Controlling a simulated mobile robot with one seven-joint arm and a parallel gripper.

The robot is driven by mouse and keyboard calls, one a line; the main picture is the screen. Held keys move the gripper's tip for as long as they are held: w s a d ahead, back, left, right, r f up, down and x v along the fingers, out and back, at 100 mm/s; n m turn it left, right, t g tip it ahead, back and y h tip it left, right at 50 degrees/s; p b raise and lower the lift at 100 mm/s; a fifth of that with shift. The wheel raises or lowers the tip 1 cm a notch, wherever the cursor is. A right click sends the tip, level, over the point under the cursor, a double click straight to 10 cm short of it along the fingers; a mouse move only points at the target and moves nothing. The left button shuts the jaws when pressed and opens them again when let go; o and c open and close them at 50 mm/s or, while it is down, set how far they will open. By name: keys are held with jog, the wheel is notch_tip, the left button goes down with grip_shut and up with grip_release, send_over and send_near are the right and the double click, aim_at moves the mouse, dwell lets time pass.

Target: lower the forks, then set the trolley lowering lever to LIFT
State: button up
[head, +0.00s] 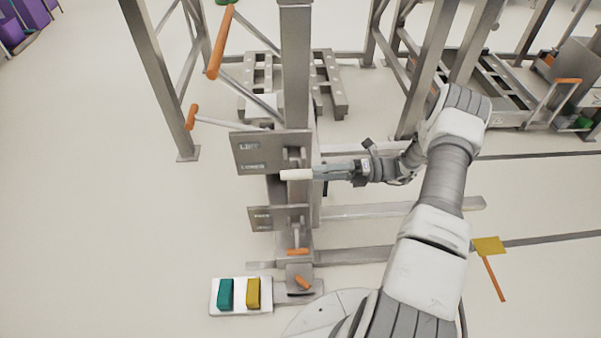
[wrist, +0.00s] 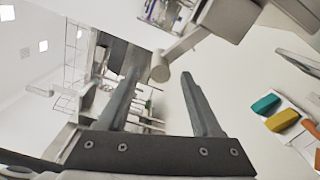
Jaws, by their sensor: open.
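The trolley's upper plate (head: 252,158) has two marked lines, the upper reading LIFT and the lower LOWER. A lever with a pale cylindrical grip (head: 296,174) stands at this plate, its grip near the LOWER line. My gripper (head: 318,174) comes in from the right at the grip. In the wrist view the jaws of my gripper (wrist: 161,78) are open, and the lever's round grip (wrist: 160,69) shows between the fingertips; contact cannot be told. The forks (head: 410,209) stretch right, low over the floor; their exact height is unclear.
Below is a second plate (head: 262,218) with an orange-handled lever (head: 298,252). Teal (head: 225,294) and yellow (head: 253,292) blocks sit on a white base.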

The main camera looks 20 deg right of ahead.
jog(key=s+d, duration=0.1)
jog(key=d, duration=0.8)
jog(key=shift+s, duration=0.35)
jog(key=shift+r, duration=0.15)
jog(key=s+a+r+n+g+h+p, duration=0.1)
jog(key=a+r+n+g+h+p, duration=0.15)
jog(key=a+r+n, duration=0.4)
jog(key=s+a+r+n+g+h+p, duration=0.1)
jog(key=r+n+h, duration=0.3)
jog(key=r, duration=0.6)
jog(key=s+a+r+n+g+h+p, duration=0.25)
jog(key=r+n, duration=0.25)
jog(key=r, duration=0.3)
jog(key=s+a+r+n+t+h+p, duration=0.3)
jog(key=s+r+n+t+h, duration=0.1)
jog(key=s+r+n, duration=0.4)
jog(key=s+a+r+n+t+h+p, duration=0.2)
jog(key=s+a+r+n+t+h, duration=0.1)
jog(key=s+r+n, duration=0.5)
notch_tip(320, 180, up, 2)
jog(key=n+t+h, duration=0.1)
jog(key=n, duration=0.2)
jog(key=shift+s+h+p, duration=0.25)
jog(key=shift+h+p, duration=0.05)
jog(key=shift+p, duration=0.1)
